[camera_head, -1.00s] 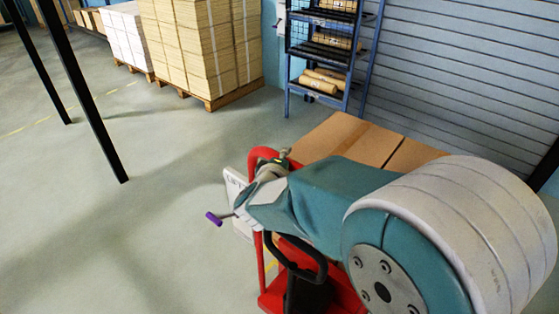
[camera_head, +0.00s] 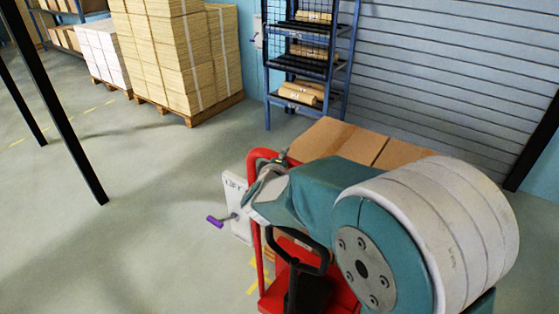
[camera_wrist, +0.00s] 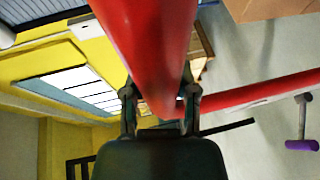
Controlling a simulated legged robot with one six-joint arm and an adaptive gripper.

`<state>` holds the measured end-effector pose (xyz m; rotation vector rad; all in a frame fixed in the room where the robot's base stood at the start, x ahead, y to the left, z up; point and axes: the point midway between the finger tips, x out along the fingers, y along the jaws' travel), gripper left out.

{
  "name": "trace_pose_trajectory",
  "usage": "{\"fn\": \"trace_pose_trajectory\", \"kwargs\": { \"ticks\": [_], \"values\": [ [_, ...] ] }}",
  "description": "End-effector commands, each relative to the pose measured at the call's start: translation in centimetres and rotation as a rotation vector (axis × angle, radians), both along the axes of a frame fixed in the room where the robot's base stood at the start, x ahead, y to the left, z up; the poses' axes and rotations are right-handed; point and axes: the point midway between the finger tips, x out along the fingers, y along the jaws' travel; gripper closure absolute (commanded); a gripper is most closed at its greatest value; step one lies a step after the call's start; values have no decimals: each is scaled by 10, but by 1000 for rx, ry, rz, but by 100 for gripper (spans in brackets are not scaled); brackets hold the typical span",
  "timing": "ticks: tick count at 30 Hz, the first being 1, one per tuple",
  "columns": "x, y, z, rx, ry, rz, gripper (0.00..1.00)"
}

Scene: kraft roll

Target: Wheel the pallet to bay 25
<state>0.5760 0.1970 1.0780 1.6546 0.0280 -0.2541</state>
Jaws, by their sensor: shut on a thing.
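My gripper (camera_wrist: 160,105) is shut around a red bar (camera_wrist: 145,40) in the wrist view, with one finger on each side. In the head view this bar is the upright handle (camera_head: 256,215) of a red wheeled carrier (camera_head: 340,295). Brown cartons (camera_head: 350,143) ride on it, behind my arm. My arm hides much of the load and the carrier's wheels. No bay number can be read.
A white panel (camera_head: 237,205) with a purple-ended lever (camera_head: 216,221) is beside the handle. A blue rack (camera_head: 300,60) with brown rolls stands before a grey shutter (camera_head: 440,80). Stacked pallets (camera_head: 165,60) are at back left, and a black post (camera_head: 62,120) is nearer.

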Motion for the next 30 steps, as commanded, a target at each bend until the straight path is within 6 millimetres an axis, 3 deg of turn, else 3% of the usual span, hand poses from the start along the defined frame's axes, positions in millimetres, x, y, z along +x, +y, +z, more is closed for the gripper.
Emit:
{"fn": "trace_pose_trajectory", "kwargs": {
  "ticks": [1, 3, 17, 30],
  "values": [
    [-2, 3, 3, 0, -6, 4, 58],
    [-2, 5, 2, -1, -5, 4, 26],
    [-4, 5, 0, -2, 2, 5, 26],
    [-86, 21, 13, -4, 1, 9, 26]
  ]
}}
